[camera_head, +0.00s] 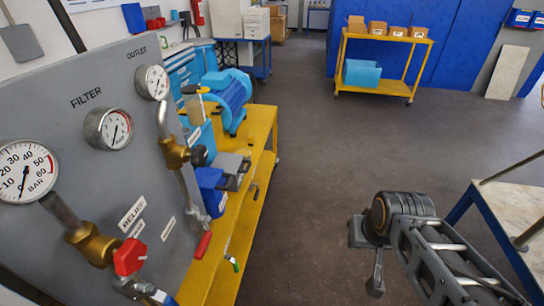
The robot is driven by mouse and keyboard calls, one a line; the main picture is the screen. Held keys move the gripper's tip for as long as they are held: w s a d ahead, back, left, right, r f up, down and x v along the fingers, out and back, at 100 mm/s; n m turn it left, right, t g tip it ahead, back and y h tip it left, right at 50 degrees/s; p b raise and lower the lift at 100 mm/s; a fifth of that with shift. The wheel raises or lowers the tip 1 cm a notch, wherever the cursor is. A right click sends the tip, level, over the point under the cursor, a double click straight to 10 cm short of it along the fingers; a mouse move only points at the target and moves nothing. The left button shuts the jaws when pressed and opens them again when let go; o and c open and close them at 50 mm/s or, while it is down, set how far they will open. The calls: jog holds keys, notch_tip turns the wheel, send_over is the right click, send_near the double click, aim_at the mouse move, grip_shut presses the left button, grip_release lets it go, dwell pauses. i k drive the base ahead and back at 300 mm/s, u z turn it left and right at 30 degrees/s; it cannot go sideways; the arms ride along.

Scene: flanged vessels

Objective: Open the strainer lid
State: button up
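A blue body (211,192) with a grey, block-like top (232,167) sits on the yellow bench beside the panel. It looks like the strainer and its lid, but its label is too small to read. A dark handle-like part shows at the grey top's right side. The lid looks closed, though I cannot be sure at this size. My gripper (375,287) hangs at the end of my arm in the lower right, over bare floor. It is well to the right of the bench and touches nothing. Its fingers are too small and edge-on to tell their opening.
A grey panel (60,125) with gauges, brass valves and a red knob (130,256) fills the left. A blue motor (232,95) stands farther back on the yellow bench (247,235). A blue-framed table (510,210) stands at right. Open floor lies between.

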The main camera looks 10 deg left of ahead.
aim_at(230, 162)
jog(key=u, duration=0.35)
jog(key=i, duration=0.9)
jog(key=u, duration=0.7)
